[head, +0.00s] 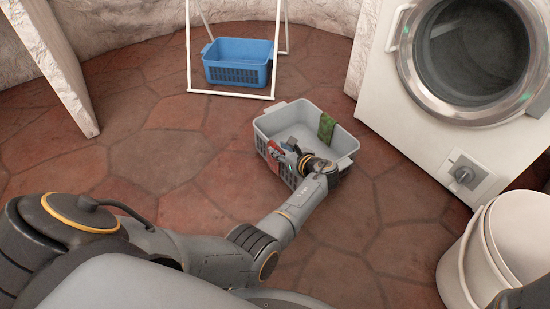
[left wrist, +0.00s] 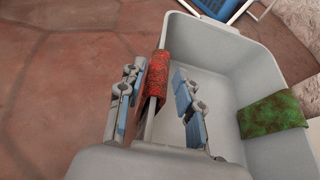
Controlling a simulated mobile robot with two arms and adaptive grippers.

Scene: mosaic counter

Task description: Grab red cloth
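The red cloth (head: 273,156) hangs over the left wall of the grey basket (head: 342,166). In the left wrist view the red cloth (left wrist: 180,70) is draped over the rim of the grey basket (left wrist: 229,45). My left gripper (head: 287,151) reaches down at this wall. In the left wrist view my left gripper (left wrist: 158,98) is open, with one finger outside the wall and one inside, and the cloth and rim between them. The fingers look apart from the cloth. My right gripper is not in view.
A blue basket (head: 238,61) stands behind, by a white frame (head: 188,45). A washing machine (head: 440,120) is at the right, with a white bucket (head: 480,255) in front. The floor left of the basket is clear.

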